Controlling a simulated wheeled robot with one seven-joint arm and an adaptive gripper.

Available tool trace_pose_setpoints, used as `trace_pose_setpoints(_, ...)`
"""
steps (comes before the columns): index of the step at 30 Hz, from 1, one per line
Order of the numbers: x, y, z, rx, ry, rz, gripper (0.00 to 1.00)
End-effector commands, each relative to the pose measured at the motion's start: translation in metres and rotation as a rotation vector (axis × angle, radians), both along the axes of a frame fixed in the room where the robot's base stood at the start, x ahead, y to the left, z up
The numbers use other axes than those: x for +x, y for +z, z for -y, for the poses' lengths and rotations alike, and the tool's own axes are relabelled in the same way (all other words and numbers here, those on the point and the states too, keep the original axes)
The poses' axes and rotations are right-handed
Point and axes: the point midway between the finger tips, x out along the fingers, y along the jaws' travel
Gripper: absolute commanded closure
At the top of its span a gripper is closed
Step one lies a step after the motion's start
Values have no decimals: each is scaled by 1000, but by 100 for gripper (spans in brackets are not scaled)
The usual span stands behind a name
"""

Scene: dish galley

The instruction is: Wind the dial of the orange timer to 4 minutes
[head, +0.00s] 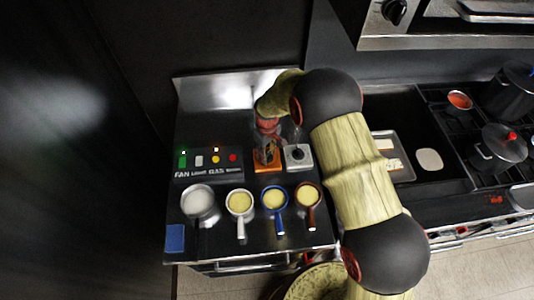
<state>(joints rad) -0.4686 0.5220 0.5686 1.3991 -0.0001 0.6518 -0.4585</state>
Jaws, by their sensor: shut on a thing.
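The orange timer (267,167) stands on the steel counter, between the control box and a grey timer-like box with a dark knob (298,153). My arm reaches over from the right, and my gripper (267,148) points down onto the orange timer from above. The gripper is shut on the timer's dial. The dial itself and its markings are hidden by the gripper, so its setting cannot be read.
A control box (208,165) with coloured buttons labelled FAN, LIGHT and GAS is left of the timer. Several handled pans (240,202) with pale contents line the counter front. A blue pad (175,238) lies front left. A stove with pots (497,145) is at right.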

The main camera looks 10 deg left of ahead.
Motion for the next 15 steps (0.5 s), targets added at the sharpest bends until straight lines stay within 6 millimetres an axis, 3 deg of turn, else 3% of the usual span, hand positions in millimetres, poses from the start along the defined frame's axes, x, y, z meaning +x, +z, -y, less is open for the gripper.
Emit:
trace_pose_setpoints(10,0,0,0,0,0,0,90)
trace_pose_setpoints(11,0,0,0,0,0,0,63)
trace_pose_setpoints(15,0,0,0,0,0,0,55)
